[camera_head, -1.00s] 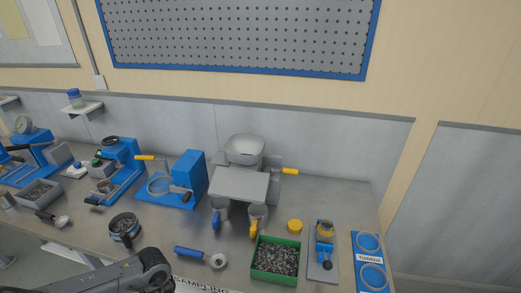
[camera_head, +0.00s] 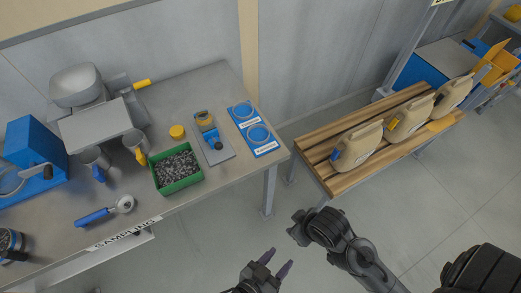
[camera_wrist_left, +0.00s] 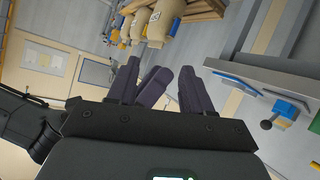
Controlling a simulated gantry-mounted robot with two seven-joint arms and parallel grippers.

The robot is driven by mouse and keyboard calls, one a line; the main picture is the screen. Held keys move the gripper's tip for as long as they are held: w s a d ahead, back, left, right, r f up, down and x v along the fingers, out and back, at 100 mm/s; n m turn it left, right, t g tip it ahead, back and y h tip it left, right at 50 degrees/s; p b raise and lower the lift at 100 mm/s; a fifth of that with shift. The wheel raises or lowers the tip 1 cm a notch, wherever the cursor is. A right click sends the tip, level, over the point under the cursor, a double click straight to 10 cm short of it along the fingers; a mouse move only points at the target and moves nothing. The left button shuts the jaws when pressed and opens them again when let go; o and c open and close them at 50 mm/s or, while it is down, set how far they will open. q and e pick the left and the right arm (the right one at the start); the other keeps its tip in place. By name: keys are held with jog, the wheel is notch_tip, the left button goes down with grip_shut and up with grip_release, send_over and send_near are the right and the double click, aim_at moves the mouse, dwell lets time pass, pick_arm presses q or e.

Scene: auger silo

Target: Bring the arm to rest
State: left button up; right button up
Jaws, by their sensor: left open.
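My left gripper (camera_head: 278,262) is at the bottom of the head view, in front of the bench and over the floor. Its dark fingers are apart with nothing between them. In the left wrist view its fingers (camera_wrist_left: 158,76) show empty, pointing up the picture. A dark arm link of mine (camera_head: 345,245) reaches in from the lower right of the head view. I see no right gripper fingers there.
The steel bench (camera_head: 215,88) carries a green tray of dark pellets (camera_head: 178,182), a blue-handled scoop (camera_head: 95,216), a yellow lid (camera_head: 177,131) and blue ring plates (camera_head: 262,150). Floor between is clear.

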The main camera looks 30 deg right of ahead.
pick_arm(q)
jog(key=w+a+n+t+y, duration=0.2)
jog(key=w+a+n+y, duration=0.25)
jog(key=a, duration=0.75)
jog(key=w+a+n+t+y, duration=0.2)
jog(key=w+a+n+y, duration=0.25)
jog(key=a, duration=0.65)
jog(key=s+a+r+n+g+y, duration=0.1)
jog(key=s+a+n+g+y, duration=0.3)
jog(key=a, duration=0.6)
notch_tip(320, 180, up, 23)
jog(key=m+t+p, duration=0.1)
jog(key=m+p, duration=0.1)
jog(key=p, duration=2.1)
jog(key=shift+s+h, duration=0.35)
jog(key=shift+h, duration=0.05)
pick_arm(e)
notch_tip(320, 180, up, 23)
